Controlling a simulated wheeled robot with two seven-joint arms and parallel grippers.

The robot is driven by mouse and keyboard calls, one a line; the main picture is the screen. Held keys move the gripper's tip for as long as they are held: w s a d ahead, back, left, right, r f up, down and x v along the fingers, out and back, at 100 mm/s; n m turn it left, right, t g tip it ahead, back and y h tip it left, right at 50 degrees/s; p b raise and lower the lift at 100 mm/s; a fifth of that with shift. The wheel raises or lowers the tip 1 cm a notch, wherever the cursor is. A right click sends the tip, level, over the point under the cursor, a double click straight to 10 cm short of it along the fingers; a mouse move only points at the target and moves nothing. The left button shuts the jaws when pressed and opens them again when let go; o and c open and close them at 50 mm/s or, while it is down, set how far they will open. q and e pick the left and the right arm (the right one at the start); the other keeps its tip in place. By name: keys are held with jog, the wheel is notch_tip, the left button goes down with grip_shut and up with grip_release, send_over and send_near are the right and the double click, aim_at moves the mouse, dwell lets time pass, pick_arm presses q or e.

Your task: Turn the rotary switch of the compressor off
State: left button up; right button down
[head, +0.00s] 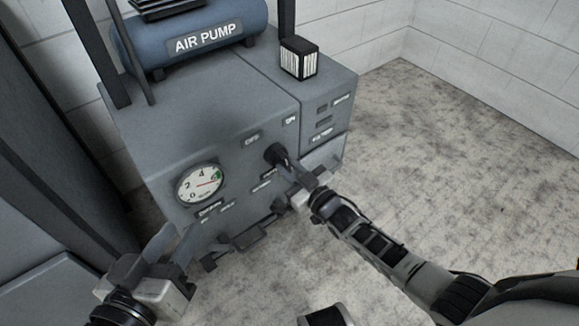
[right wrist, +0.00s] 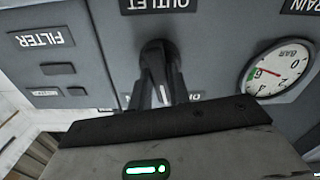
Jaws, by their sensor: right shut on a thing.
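The rotary switch (head: 275,153) is a black knob on the front of the grey compressor cabinet (head: 220,115). In the head view an OFF label (head: 252,139) lies to its upper left and an ON label (head: 290,121) to its upper right. My right gripper (head: 287,165) is shut on the knob and partly covers it.
A round pressure gauge (head: 200,184) sits left of the switch and also shows in the right wrist view (right wrist: 274,72). A blue air pump tank (head: 195,40) and a small black-and-white box (head: 298,58) stand on top. Open concrete floor (head: 440,150) lies to the right.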

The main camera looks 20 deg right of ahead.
pick_arm(q)
jog(key=shift+r, duration=0.1)
pick_arm(e)
jog(key=shift+n, duration=2.3)
jog(key=c, duration=1.3)
grip_release()
pick_arm(q)
jog(key=a+f+g+y+p, duration=0.1)
jog(key=p, duration=0.3)
jog(key=shift+a+f+m+y, duration=0.15)
jog(key=shift+f+m+y, duration=0.25)
pick_arm(e)
jog(key=v, duration=1.6)
